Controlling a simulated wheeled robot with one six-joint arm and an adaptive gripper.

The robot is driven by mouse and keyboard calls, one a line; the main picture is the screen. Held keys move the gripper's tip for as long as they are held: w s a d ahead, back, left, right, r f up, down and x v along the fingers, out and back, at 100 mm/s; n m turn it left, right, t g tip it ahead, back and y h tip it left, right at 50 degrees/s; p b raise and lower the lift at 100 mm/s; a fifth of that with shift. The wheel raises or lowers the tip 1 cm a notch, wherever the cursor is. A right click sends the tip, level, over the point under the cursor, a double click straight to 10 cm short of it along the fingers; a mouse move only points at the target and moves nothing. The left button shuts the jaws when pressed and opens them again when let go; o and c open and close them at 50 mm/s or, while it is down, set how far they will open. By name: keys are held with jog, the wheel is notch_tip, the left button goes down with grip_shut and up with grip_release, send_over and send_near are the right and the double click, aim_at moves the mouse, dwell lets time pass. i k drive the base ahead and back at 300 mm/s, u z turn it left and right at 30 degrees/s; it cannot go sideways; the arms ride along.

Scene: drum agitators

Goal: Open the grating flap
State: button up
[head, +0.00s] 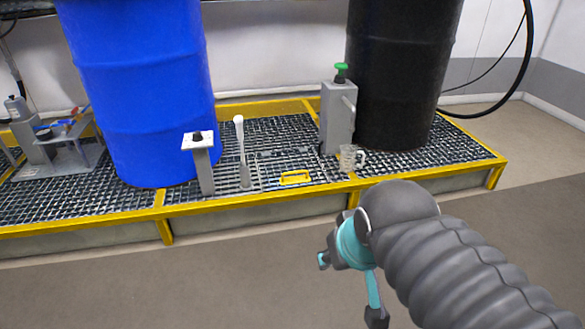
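The grating flap (285,168) is a panel in the dark metal grating of the raised platform, between the blue and black drums. It lies flat, level with the grating around it. Its yellow handle (295,178) is near its front edge, close to the yellow platform rim. My gripper (348,287) is over the floor in front of the platform, lower in the picture and right of the handle. It is apart from the flap.
A white-knobbed lever (241,150) and a grey post (202,165) stand left of the flap. A grey box with a green knob (338,115) and a clear mug (350,158) stand right of it. The blue drum (145,90) and black drum (400,70) stand behind. The front floor is clear.

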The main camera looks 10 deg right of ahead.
aim_at(299, 180)
jog(key=k, duration=0.65)
jog(key=z, duration=0.45)
jog(key=i, duration=1.6)
jog(key=u, duration=0.45)
